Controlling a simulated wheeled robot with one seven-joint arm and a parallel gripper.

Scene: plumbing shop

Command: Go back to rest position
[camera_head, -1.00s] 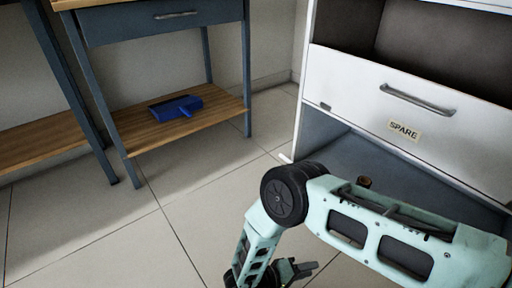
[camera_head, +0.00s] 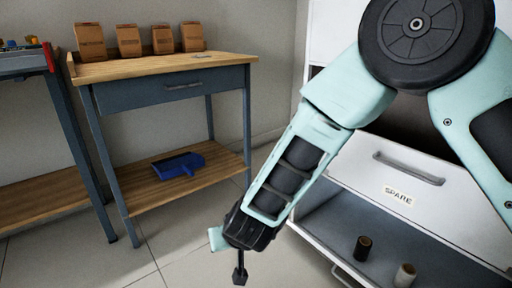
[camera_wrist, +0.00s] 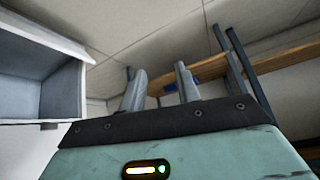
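My gripper (camera_head: 240,268) hangs at the lower end of my folded arm in the head view, pointing down over the floor. It is seen nearly edge-on there. In the wrist view, the two grey fingers of my gripper (camera_wrist: 161,80) stand apart with nothing between them. It is clear of the bench and the cabinet. My arm's raised elbow covers part of the white cabinet at the right.
A white cabinet has a drawer front labelled SPARE (camera_head: 398,195). Below it, an open compartment holds a dark spool (camera_head: 363,248) and a pale spool (camera_head: 404,275). A workbench (camera_head: 225,66) carries several brown boxes; a blue dustpan (camera_head: 178,165) lies on its lower shelf. Floor between is clear.

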